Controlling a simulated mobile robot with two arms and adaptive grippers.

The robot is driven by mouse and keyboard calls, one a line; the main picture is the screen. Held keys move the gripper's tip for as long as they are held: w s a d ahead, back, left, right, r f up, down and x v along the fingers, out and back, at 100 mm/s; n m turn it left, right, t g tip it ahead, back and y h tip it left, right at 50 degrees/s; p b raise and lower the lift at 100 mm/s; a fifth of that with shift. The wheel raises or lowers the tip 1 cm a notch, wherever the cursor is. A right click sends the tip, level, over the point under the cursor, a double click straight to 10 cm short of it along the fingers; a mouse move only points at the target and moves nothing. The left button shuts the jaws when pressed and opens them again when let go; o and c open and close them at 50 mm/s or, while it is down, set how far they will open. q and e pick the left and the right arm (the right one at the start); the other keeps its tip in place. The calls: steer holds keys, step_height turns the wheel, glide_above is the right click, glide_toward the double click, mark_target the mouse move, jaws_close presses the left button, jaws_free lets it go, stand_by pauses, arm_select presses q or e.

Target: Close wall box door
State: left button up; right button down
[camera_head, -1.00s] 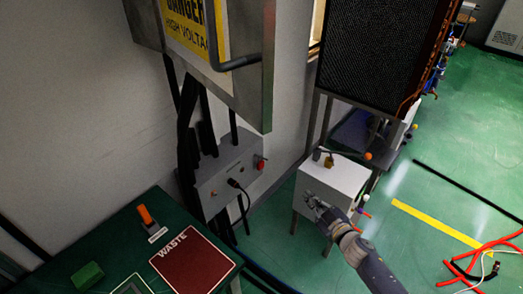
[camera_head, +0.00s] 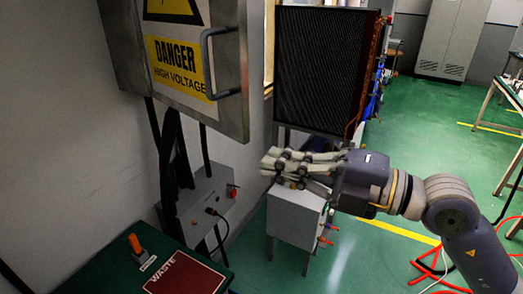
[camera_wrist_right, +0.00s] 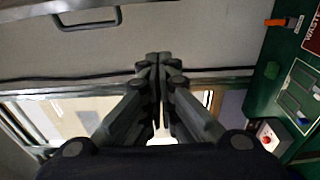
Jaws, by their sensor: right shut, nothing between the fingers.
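The wall box (camera_head: 232,90) hangs at the upper left of the head view. Its door (camera_head: 196,105) bears a yellow danger sign and a dark bar handle (camera_head: 206,62) near the right edge. I cannot tell how far the door stands open. The handle also shows at the top left of the right wrist view (camera_wrist_right: 88,24). My right gripper (camera_head: 272,164) points left, to the right of and below the box in the picture, apart from the door. Its fingers are shut with nothing between them, also in the wrist view (camera_wrist_right: 158,62). My left gripper is out of view.
A green table (camera_head: 108,262) with a red waste mat (camera_head: 185,277) stands at the lower left. A grey control box (camera_head: 200,203) with cables is below the wall box.

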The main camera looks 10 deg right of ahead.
mark_target(246, 140)
steer(key=w+a+p, duration=0.1)
steer(key=w+a, duration=0.1)
steer(key=w+a+p, duration=0.2)
steer(key=w, duration=0.1)
steer(key=w+a+p, duration=0.2)
steer(key=shift+w+a, duration=0.1)
steer(key=shift+w, duration=0.15)
steer(key=shift+w+d, duration=0.25)
steer(key=shift+d, duration=0.35)
steer(key=shift+a, duration=0.1)
steer(key=shift+w+f, duration=0.1)
